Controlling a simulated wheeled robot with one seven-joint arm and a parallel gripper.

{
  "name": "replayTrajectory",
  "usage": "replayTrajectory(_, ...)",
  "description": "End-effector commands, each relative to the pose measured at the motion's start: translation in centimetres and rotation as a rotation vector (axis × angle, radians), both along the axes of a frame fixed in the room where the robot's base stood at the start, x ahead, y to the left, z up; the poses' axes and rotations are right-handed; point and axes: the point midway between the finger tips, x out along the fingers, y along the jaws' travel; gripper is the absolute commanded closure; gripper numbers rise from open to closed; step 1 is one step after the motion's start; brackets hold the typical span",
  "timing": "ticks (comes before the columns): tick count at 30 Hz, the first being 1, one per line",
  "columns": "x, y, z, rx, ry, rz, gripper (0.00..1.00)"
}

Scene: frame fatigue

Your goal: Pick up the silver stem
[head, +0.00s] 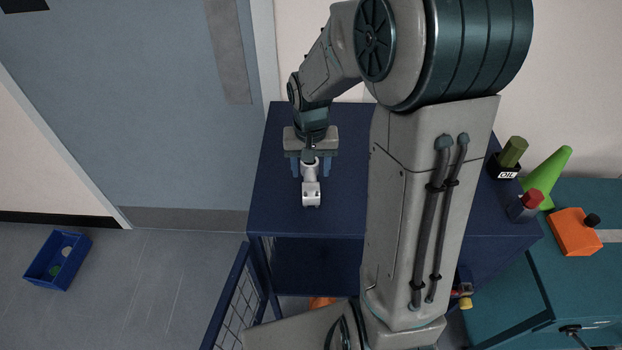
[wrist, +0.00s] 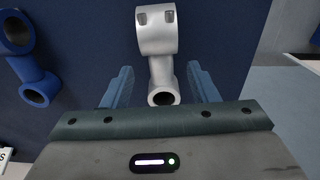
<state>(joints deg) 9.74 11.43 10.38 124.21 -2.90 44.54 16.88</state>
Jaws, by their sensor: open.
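The silver stem (head: 311,191) lies on the dark blue table (head: 272,205), in the left part of its top. It also shows in the wrist view (wrist: 160,60), with its wide clamp end away from me and its round open end near my gripper. My gripper (head: 310,170) is over the near-wall end of the stem. In the wrist view the two blue fingers (wrist: 160,88) are apart, one on each side of the stem's narrow shaft, with a visible gap on both sides. A blue stem (wrist: 30,60) lies to the left in the wrist view; my arm hides it in the head view.
An oil holder (head: 508,167), a red-topped item (head: 526,206) and a green cone (head: 547,178) stand at the right. An orange item (head: 575,232) sits on the teal cabinet. A blue bin (head: 58,260) is on the floor at left. My arm covers the table's middle.

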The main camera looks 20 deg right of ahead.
Motion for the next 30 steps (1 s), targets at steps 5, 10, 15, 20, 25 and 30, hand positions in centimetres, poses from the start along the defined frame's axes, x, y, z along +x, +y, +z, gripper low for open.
replayTrajectory(5,0.1,0.0,-2.3,0.001,0.007,0.0,0.46)
replayTrajectory(10,0.2,0.0,-3.8,0.0,0.002,0.001,0.46)
replayTrajectory(15,0.2,0.1,-4.1,0.0,0.0,0.002,0.46)
replayTrajectory(20,0.2,0.1,-4.1,0.0,0.001,0.001,0.63)
replayTrajectory(25,0.2,0.1,-4.0,0.0,0.001,0.001,0.99)
replayTrajectory(30,0.3,0.0,-4.0,0.0,0.0,0.001,0.99)
